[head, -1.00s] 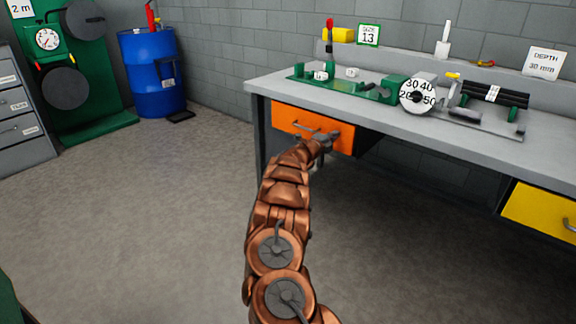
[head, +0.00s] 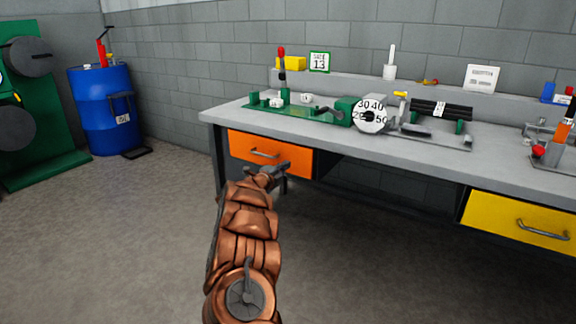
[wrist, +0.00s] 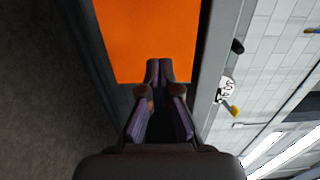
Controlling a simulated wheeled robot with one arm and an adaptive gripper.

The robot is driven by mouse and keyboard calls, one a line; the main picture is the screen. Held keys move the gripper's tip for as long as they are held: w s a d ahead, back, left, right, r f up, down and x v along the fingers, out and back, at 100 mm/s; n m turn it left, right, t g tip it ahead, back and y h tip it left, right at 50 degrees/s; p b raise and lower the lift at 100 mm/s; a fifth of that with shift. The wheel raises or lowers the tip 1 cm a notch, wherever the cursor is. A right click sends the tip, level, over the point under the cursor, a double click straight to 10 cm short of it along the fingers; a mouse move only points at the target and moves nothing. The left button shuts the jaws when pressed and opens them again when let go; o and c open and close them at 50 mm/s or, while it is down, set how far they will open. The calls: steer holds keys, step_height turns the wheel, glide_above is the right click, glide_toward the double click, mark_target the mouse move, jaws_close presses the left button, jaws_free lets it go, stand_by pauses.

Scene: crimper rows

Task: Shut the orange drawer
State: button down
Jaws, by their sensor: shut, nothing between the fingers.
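The orange drawer (head: 270,153) is under the left end of the grey workbench, with a grey bar handle on its front. Its front looks close to in line with the bench; I cannot tell whether a small gap is left. My gripper (head: 282,168) is shut and empty, in front of the drawer's lower right part in the head view. In the wrist view the orange drawer front (wrist: 148,35) fills the upper middle, and the closed fingertips of my gripper (wrist: 160,68) overlap its edge. I cannot tell whether they touch it.
The workbench (head: 330,143) carries a green fixture, a numbered dial (head: 371,115) and black rods. A yellow drawer (head: 518,222) is at its right. A blue barrel (head: 103,112) stands at the left.

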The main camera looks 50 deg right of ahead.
steer(key=s+a, duration=0.1)
steer(key=a, duration=0.7)
steer(key=shift+p, duration=0.45)
steer(key=shift+a, duration=0.1)
